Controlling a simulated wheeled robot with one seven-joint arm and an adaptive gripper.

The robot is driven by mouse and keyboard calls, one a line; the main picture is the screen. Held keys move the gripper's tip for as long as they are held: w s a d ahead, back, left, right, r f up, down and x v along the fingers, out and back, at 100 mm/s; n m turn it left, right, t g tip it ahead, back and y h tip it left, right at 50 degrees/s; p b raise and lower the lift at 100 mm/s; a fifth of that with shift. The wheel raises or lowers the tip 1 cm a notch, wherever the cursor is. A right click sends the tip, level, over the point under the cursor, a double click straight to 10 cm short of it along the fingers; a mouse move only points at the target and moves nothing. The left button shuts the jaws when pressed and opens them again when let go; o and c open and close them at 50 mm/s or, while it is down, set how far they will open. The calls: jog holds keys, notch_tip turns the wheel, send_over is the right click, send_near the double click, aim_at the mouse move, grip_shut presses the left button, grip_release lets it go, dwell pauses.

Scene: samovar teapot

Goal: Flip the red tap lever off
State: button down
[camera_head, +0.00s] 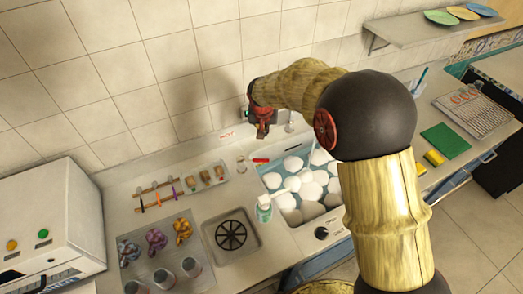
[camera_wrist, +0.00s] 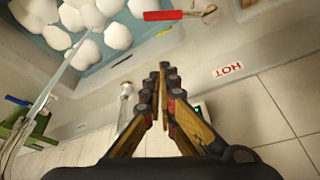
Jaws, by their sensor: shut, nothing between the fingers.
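The red tap lever (camera_head: 261,160) lies at the back left rim of the sink, beside a small metal fitting (camera_head: 241,163). In the wrist view the red lever (camera_wrist: 163,15) runs level near the top edge, with the metal fitting (camera_wrist: 207,13) at its right end. My gripper (camera_head: 262,135) hangs by the wall behind the lever, apart from it. In the wrist view my gripper (camera_wrist: 164,70) has its fingertips together and empty, with the lever beyond the tips. A HOT label (camera_wrist: 228,69) shows to the right of the fingers.
The sink (camera_head: 268,182) holds several white rounded things in blue water. A small bottle (camera_head: 264,208) stands at its left edge. A pale upright fitting (camera_wrist: 126,92) is left of my fingers in the wrist view. The tiled wall (camera_head: 150,60) is close behind my gripper.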

aim_at(254, 160)
dwell(0.3)
notch_tip(254, 160, down, 10)
jog(key=b, duration=0.1)
jog(key=shift+s+b, duration=0.25)
jog(key=shift+b, duration=0.1)
dwell(0.4)
